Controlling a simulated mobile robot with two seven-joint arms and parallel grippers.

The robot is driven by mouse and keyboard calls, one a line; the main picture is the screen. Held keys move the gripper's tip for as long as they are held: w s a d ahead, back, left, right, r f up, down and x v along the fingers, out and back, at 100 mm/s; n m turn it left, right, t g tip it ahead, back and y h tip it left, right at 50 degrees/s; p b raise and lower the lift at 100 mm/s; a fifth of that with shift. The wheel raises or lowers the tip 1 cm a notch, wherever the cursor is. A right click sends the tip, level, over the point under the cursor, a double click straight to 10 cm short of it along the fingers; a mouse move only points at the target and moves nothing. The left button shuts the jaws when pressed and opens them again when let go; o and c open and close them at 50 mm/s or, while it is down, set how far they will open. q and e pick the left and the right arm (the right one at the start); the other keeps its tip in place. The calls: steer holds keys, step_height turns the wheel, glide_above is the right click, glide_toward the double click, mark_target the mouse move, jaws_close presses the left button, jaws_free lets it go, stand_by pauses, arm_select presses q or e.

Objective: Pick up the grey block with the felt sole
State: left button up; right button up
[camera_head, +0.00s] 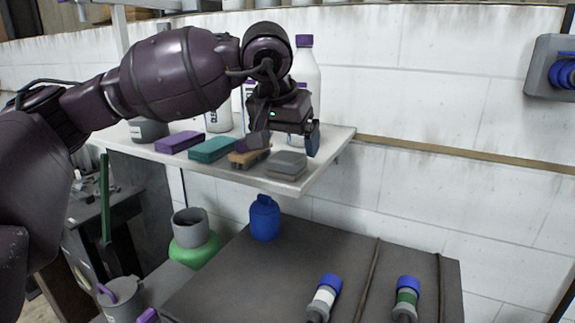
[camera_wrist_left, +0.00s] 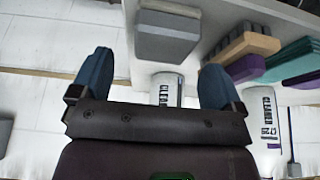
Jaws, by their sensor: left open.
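The grey block (camera_head: 287,165) lies on the white shelf (camera_head: 312,180) near its front right corner. It has a lighter and a darker grey layer; I cannot tell the felt by texture. In the left wrist view the grey block (camera_wrist_left: 168,35) shows at the top, beyond the fingertips and roughly in line with the gap between them. My left gripper (camera_head: 285,140) hangs just above and behind the block in the head view. Its blue fingers (camera_wrist_left: 155,75) are spread apart with nothing between them. My right gripper is not in view.
A wooden brush (camera_head: 249,159) sits close left of the block, then a teal block (camera_head: 211,149) and a purple block (camera_head: 179,142). White bottles (camera_head: 307,75) stand behind the gripper. The shelf's right end is just beyond the block. A dark table (camera_head: 275,285) is below.

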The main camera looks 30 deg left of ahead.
mark_target(289, 155)
arm_select(q)
steer(key=x, duration=0.4)
steer(key=shift+a+f, duration=0.15)
steer(key=c, duration=1)
steer(key=shift+c, duration=0.2)
step_height(289, 155, up, 20)
steer(key=p, duration=0.1)
